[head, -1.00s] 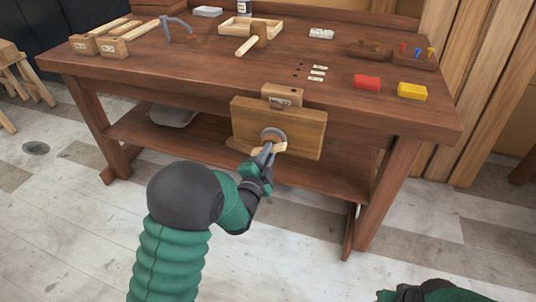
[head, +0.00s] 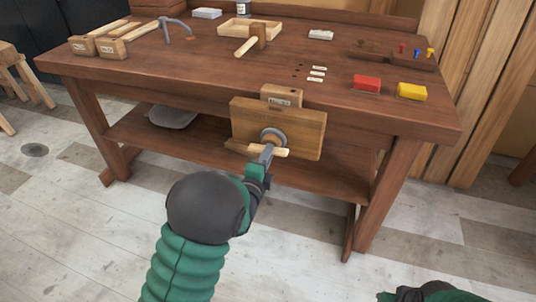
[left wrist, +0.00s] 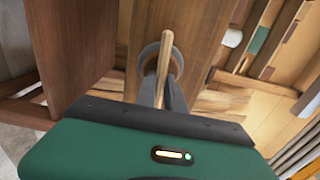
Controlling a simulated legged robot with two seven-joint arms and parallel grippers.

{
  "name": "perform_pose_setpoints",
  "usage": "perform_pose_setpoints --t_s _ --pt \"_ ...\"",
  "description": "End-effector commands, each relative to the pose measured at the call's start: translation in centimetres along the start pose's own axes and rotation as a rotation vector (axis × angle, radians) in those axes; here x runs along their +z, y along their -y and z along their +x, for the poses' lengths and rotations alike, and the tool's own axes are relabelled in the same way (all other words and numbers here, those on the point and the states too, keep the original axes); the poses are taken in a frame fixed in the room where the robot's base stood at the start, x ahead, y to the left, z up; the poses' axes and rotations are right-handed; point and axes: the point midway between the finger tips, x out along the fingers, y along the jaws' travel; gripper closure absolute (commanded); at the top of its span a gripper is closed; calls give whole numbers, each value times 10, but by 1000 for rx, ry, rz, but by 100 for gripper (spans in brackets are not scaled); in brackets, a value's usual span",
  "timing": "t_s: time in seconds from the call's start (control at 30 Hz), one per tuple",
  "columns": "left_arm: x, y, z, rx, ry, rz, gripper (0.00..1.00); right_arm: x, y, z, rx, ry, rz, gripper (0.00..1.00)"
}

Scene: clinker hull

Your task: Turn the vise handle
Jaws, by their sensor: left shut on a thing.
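The vise (head: 300,130) is a wooden block on the bench's front edge, with a round grey hub (head: 272,135) at its middle. The vise handle (head: 281,152) is a light wooden bar across the hub, nearly level and a little lower at its right end. My left gripper (head: 265,154) is shut on the handle, near the hub, and hides part of it. In the left wrist view, the handle (left wrist: 165,50) runs up between the grey fingers (left wrist: 160,88) in front of the hub ring. Only a part of my right arm's end (head: 430,292) shows at the bottom right; its fingers are not clear.
A lower shelf (head: 330,180) runs behind the vise. The floor in front is clear.

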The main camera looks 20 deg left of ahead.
Motion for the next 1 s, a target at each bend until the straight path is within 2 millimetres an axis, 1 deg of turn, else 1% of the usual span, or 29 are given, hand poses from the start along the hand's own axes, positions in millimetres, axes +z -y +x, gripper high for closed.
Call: perform_pose_setpoints --t_s 0.03,0.27,0.3,0.43,0.73,0.77,0.87,0.97,1.0 --pt "-3 -9 -3 22 -6 3 100 0 0 1 0 0 0 56" --pt "-4 -10 -3 23 -7 2 100 0 0 1 0 0 0 56" --pt "-4 -10 -3 23 -7 2 84 0 0 1 0 0 0 56" --pt "-3 -9 -2 19 -6 1 67 0 0 1 0 0 0 56" --pt "-1 -4 -4 11 -3 -1 66 0 0 0 0 0 0 56" --pt "-1 -4 -6 11 -2 -1 66 0 0 -1 0 0 0 56" --pt "-1 -3 -21 13 -2 -1 66 -1 0 -5 0 0 0 56" --pt "-2 -2 -47 15 -3 -1 66 -2 0 -9 0 0 0 56" --pt "-2 -2 -59 15 -3 -1 66 -3 0 -11 0 0 0 56"
